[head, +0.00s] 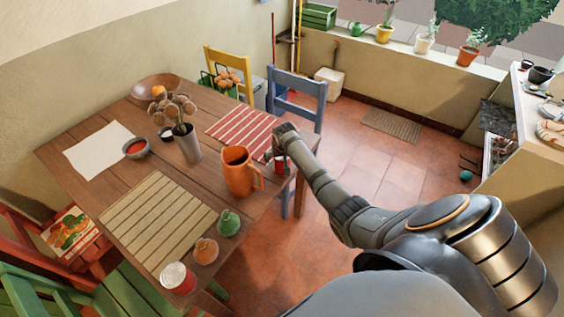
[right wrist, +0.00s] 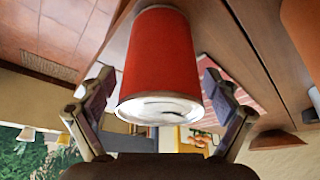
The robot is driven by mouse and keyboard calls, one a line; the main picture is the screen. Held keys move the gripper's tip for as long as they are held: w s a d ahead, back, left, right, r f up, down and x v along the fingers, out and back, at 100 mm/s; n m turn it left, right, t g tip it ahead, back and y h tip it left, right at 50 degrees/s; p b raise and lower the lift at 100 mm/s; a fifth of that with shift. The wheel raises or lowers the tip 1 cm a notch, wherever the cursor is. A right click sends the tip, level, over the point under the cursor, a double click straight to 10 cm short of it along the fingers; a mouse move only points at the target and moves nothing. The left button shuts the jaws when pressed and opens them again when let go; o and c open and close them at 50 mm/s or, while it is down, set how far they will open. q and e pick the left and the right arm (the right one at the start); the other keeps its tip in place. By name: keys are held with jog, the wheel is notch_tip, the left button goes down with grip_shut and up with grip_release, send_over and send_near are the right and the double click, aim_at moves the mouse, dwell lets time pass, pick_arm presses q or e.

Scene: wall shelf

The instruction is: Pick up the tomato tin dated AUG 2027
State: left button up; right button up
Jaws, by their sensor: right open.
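A red tin (head: 281,165) stands near the table's right edge, beside the orange jug, partly hidden by my right gripper. In the right wrist view this red tin (right wrist: 158,55) is large, with its silver end towards the camera. My right gripper (head: 279,155) is open, with one finger on each side of the tin; I cannot tell whether they touch it. A second red tin (head: 178,278) with a pale top stands at the table's near corner. No date is readable on either tin. My left gripper is not in view.
An orange jug (head: 239,172) stands close to the left of the gripper. A flower vase (head: 187,143), a green jar (head: 229,222) and an orange jar (head: 206,250) share the table. A blue chair (head: 297,102) stands just behind the gripper.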

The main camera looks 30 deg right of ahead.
jog(key=shift+w+d+f, duration=0.1)
jog(key=shift+w+f, duration=0.15)
jog(key=shift+f, duration=0.35)
jog(key=shift+r, duration=0.1)
jog(key=shift+c, duration=0.2)
jog(key=shift+s, duration=0.1)
jog(key=shift+c, duration=1)
jog(key=c, duration=1.2)
jog(key=shift+c, duration=0.9)
jog(key=shift+r, duration=0.1)
